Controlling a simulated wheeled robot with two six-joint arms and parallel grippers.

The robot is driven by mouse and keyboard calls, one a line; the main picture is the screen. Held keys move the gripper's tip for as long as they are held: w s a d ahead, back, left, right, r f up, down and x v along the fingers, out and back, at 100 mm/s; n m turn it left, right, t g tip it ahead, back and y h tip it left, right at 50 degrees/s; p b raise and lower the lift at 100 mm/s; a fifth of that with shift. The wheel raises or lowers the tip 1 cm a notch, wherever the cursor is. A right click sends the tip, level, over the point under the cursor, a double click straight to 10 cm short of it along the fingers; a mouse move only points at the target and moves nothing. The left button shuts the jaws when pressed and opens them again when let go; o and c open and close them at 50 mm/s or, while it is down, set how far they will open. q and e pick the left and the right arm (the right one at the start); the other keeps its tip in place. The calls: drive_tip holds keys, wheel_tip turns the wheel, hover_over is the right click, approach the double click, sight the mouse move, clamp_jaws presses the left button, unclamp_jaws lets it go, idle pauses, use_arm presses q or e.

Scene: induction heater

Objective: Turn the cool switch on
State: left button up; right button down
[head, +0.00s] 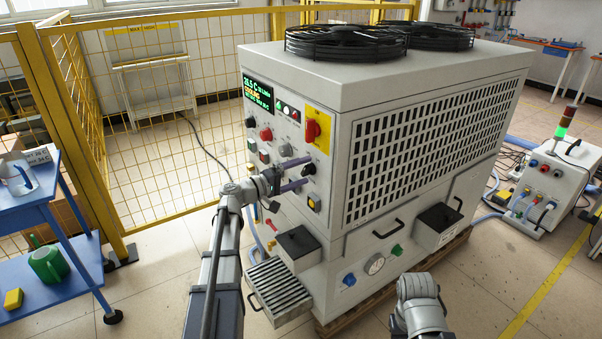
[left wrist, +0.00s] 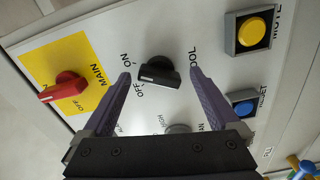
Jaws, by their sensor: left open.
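The cool switch is a black rotary knob (left wrist: 158,73) on the white panel, with OFF, ON and COOL lettering around it in the left wrist view. Its pale mark is at the left end, by the OFF and ON labels; I cannot tell which it points to. In the head view the knob (head: 309,169) is on the front panel of the big grey machine (head: 360,100). My left gripper (head: 307,170) is open, its purple fingers on either side of the knob. They show no clear contact with it. My right arm shows at the bottom, but its fingers do not.
A red main switch (head: 313,130) on a yellow plate sits above the knob. A yellow button (left wrist: 256,33) and a blue button (left wrist: 243,106) are nearby. The lit display (head: 258,93) reads COOLING. A yellow fence (head: 150,120) and blue cart (head: 45,270) stand left.

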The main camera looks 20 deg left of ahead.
use_arm(q)
drive_tip(key=v, duration=0.7)
drive_tip(key=shift+s+a, duration=0.2)
drive_tip(key=shift+s, duration=0.15)
drive_tip(key=shift+w+d+m, duration=0.65)
drive_tip(key=shift+w+d, duration=0.1)
drive_tip(key=shift+w, duration=0.3)
drive_tip(key=shift+w+d+m, duration=0.7)
drive_tip(key=shift+w+d, duration=0.05)
drive_tip(key=shift+w, duration=0.3)
drive_tip(key=shift+w+d+m, duration=0.65)
drive_tip(key=shift+w+d, duration=0.1)
drive_tip(key=shift+w, duration=0.3)
drive_tip(key=shift+c, duration=0.2)
drive_tip(key=c, duration=1.3)
drive_tip(key=shift+n, duration=2.1)
drive_tip(key=shift+c, duration=0.2)
